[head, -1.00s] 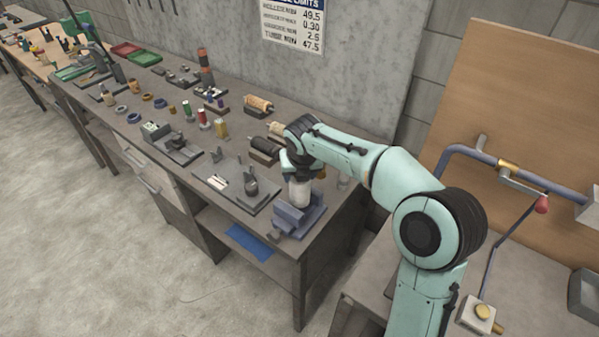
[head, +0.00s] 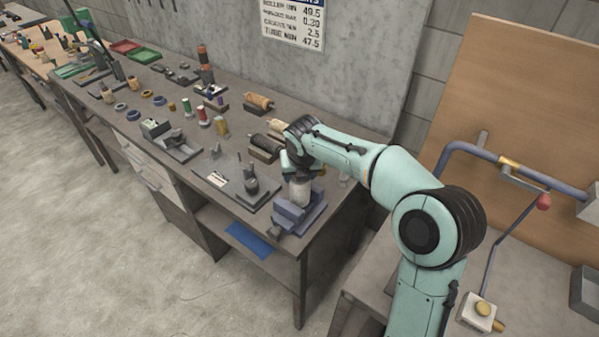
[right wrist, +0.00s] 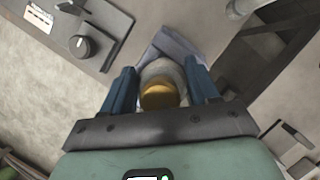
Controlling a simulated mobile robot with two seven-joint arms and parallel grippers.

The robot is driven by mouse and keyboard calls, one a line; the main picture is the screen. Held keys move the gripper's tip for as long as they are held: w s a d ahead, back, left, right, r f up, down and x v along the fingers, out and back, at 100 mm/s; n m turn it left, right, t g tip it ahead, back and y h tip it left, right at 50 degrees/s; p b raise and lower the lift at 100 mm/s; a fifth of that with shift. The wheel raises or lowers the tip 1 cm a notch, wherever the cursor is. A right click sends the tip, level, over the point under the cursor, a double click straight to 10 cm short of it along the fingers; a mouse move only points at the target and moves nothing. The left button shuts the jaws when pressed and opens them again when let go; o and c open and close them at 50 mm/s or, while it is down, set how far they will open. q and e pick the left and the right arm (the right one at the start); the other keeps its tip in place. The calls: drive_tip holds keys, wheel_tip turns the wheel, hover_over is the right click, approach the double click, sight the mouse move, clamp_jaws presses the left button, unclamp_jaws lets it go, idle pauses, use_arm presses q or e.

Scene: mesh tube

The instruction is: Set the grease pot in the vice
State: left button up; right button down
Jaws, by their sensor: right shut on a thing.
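The grease pot (head: 300,191) is a pale cylinder below my right gripper (head: 299,176) in the head view. In the right wrist view its yellow-brown top (right wrist: 160,95) shows between the two blue fingers of the gripper (right wrist: 162,92), which is shut on it. The blue-grey vice (head: 293,217) stands at the near right corner of the workbench. The pot is upright at the vice, and its lower end is close to or between the jaws. I cannot tell whether it touches them. Part of the vice (right wrist: 172,42) shows behind the pot in the wrist view. My left gripper is not in view.
A grey plate (head: 228,184) with a dark round knob piece lies left of the vice. Rollers on stands (head: 265,148) are behind it. Several spools, rings and tools cover the workbench farther left. The bench's front edge is close to the vice.

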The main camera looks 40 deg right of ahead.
drive_tip(key=shift+f, duration=0.7)
idle(0.5)
drive_tip(key=shift+c, duration=1)
unclamp_jaws()
drive_tip(key=v, duration=1.3)
drive_tip(key=shift+r+p, duration=0.15)
drive_tip(key=shift+p, duration=0.15)
drive_tip(key=shift+s+a, duration=0.1)
drive_tip(key=shift+s, duration=0.05)
